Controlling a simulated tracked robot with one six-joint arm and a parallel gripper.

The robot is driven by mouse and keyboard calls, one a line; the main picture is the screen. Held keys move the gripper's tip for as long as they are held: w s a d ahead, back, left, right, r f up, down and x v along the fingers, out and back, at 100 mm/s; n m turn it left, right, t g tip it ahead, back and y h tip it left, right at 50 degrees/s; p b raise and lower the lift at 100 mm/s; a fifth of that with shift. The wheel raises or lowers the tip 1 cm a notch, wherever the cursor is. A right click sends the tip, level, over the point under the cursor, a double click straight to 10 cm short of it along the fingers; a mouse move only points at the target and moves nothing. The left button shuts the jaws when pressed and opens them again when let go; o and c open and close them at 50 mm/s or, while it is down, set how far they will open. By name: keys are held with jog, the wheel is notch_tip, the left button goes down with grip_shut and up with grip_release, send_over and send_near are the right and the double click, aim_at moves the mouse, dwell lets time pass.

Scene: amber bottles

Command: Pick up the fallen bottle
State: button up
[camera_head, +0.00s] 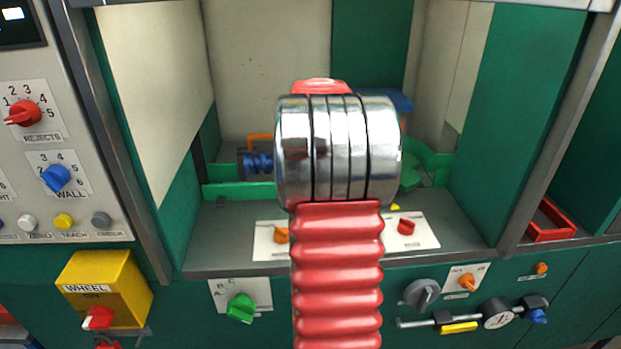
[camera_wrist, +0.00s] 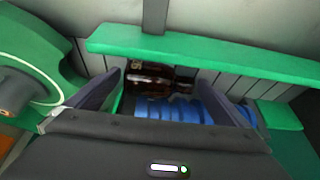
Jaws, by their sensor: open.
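In the wrist view, the fallen bottle (camera_wrist: 150,72) is dark amber-brown and glossy. It lies on its side below a green rail, with its narrower end toward the right. My gripper (camera_wrist: 157,82) is open, with one dark finger on each side of the view. The bottle shows between and beyond the fingertips; I cannot tell whether either finger touches it. Its lower part is partly hidden by a blue ribbed part (camera_wrist: 190,109) and my gripper's body. In the head view, my arm hides the bottle and my gripper.
A green rail (camera_wrist: 200,56) runs just beyond the bottle, and a round green part (camera_wrist: 30,65) stands at left in the wrist view. In the head view, a blue ribbed screw (camera_head: 258,163) lies in the recess, bounded by green side walls (camera_head: 520,110). Control panels surround the recess.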

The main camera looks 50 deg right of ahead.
jog(key=c, duration=1.2)
jog(key=shift+r, duration=0.1)
notch_tip(320, 180, up, 10)
jog(key=shift+f, duration=0.1)
dwell(0.3)
dwell(0.4)
